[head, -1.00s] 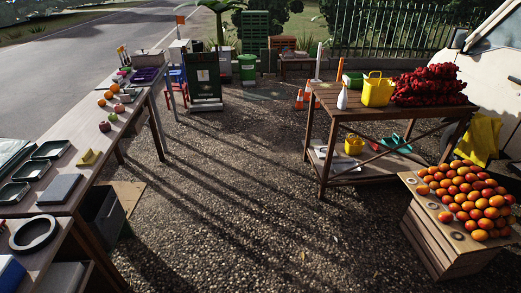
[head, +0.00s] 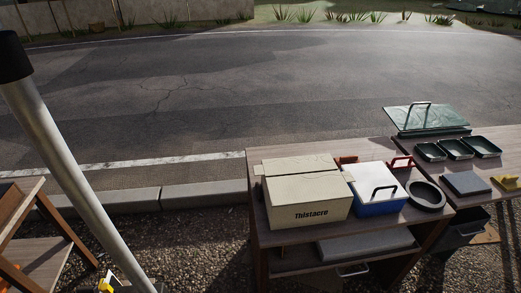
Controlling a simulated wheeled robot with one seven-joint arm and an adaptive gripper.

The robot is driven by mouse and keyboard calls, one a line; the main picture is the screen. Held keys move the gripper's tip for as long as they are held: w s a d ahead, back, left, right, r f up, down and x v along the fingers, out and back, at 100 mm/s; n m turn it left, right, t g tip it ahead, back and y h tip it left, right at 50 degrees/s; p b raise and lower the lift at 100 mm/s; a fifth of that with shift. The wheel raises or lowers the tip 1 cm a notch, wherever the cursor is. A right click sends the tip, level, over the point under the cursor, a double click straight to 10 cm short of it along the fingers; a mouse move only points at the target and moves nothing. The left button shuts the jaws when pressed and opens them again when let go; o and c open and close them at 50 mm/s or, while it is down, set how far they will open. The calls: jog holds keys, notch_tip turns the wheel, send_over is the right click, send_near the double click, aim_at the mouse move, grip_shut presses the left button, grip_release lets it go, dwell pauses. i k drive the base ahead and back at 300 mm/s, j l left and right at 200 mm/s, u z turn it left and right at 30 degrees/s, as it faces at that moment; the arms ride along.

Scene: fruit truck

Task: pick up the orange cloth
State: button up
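I cannot make out an orange cloth for certain in the head view. A small yellow folded thing (head: 507,183) lies on the table at the right edge; I cannot tell whether it is a cloth. Small red-orange pieces (head: 402,163) show behind the blue and white box, and they look like handles or tools. My gripper is not in view.
A wooden table (head: 275,237) holds a cardboard box (head: 308,212), a blue and white cooler (head: 378,207) and a black ring-shaped dish (head: 426,195). Dark green trays (head: 456,148) stand on the right-hand table. A pale pole (head: 62,165) slants at left. Gravel lies between.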

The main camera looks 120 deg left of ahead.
aim_at(350, 160)
jog(key=u, duration=3.1)
jog(key=i+l+u, duration=0.1)
jog(key=u, duration=0.3)
jog(key=i+l+u, duration=0.15)
jog(key=u, duration=0.2)
jog(key=i+l+u, duration=0.1)
jog(key=l, duration=0.25)
jog(key=i+l+u, duration=0.1)
jog(key=i+l, duration=0.2)
jog(key=i+l+u, duration=0.1)
jog(key=l, duration=0.3)
jog(key=i+l, duration=0.2)
jog(key=l, duration=0.15)
jog(key=i+l+u, duration=0.15)
jog(key=l, duration=0.25)
jog(key=i+l+u, duration=0.1)
jog(key=l, duration=0.25)
jog(key=i+l+u, duration=0.1)
jog(key=l, duration=0.3)
jog(key=i+l, duration=0.15)
jog(key=l, duration=0.2)
jog(key=i+l, duration=0.1)
jog(key=l, duration=0.3)
jog(key=i+l, duration=0.15)
jog(key=l, duration=0.2)
